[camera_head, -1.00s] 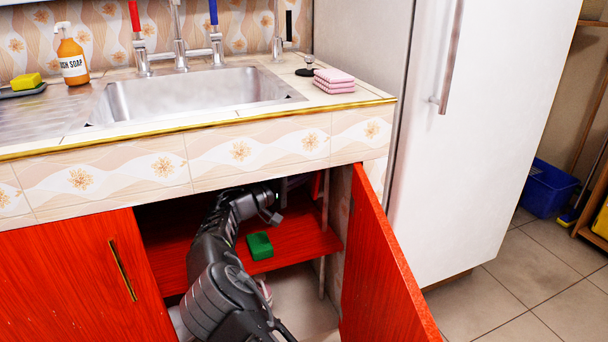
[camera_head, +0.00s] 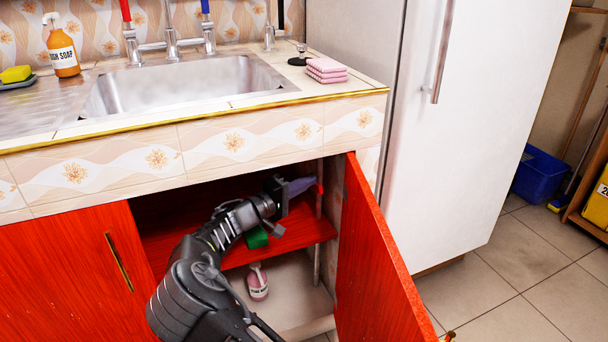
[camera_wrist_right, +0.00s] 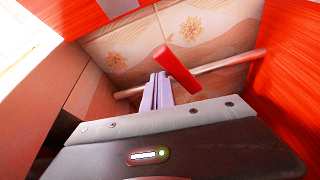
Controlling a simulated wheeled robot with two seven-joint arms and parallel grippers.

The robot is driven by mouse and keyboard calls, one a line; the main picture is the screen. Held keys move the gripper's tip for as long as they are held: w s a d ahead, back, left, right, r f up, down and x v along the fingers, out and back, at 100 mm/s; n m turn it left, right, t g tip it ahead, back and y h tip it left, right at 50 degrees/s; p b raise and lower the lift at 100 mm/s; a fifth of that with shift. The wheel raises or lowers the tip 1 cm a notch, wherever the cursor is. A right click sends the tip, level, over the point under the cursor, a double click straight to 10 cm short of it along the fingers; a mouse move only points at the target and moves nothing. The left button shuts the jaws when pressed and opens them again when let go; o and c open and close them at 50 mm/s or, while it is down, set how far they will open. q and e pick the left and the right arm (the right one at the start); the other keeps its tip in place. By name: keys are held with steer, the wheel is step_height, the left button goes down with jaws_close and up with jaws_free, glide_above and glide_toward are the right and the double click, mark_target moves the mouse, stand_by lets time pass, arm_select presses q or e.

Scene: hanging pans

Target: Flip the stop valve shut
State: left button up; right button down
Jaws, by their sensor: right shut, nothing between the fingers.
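The stop valve's red lever (camera_wrist_right: 178,70) shows in the right wrist view, slanting across a pale pipe (camera_wrist_right: 215,65) inside the cabinet. In the head view a small bit of the red lever (camera_head: 319,188) shows by the upright pipe (camera_head: 318,238) at the right of the cabinet opening. My right gripper (camera_head: 303,185) is inside the cabinet above the shelf, shut with nothing in it. In the wrist view its purplish fingers (camera_wrist_right: 158,92) are just left of the lever; I cannot tell whether they touch it. My left gripper is not in view.
The open red door (camera_head: 385,265) stands right of the opening. A green sponge (camera_head: 257,238) lies on the red shelf (camera_head: 295,236) under my forearm. A pink bottle (camera_head: 257,285) stands on the cabinet floor. The sink counter (camera_head: 220,106) is overhead.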

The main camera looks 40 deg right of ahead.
mark_target(315, 190)
steer(key=shift+s+a+f+m+b, duration=0.15)
steer(key=shift+s+f+m+b, duration=0.25)
steer(key=shift+f, duration=0.2)
steer(key=shift+s+a+f+m+b, duration=0.1)
steer(key=shift+s+f+m+b, duration=0.25)
steer(key=shift+f, duration=0.25)
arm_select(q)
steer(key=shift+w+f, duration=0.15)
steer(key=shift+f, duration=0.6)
arm_select(e)
steer(key=shift+w+h, duration=0.1)
steer(key=shift+h, duration=0.2)
